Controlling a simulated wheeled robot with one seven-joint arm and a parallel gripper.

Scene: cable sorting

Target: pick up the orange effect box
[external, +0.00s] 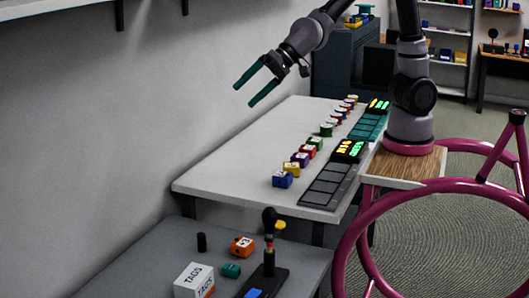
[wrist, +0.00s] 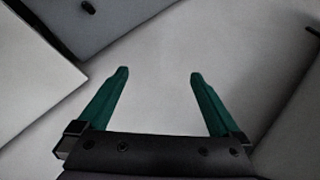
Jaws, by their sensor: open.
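The orange effect box (external: 242,246) sits on the grey table at the lower part of the external view, between a black cylinder and a dark stand. My gripper (external: 243,95) is high above the white table, near the wall, far from the orange box. Its two teal fingers are apart with nothing between them. The wrist view shows the open gripper (wrist: 160,75) over a bare pale surface. The orange box cannot be made out in the wrist view.
The grey table (external: 135,270) also holds a white TAGS box (external: 193,281), a black cylinder (external: 202,242), a green item (external: 231,270) and a dark stand (external: 269,262). The white table (external: 225,175) carries several coloured boxes and two panels along its right side; its left part is clear.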

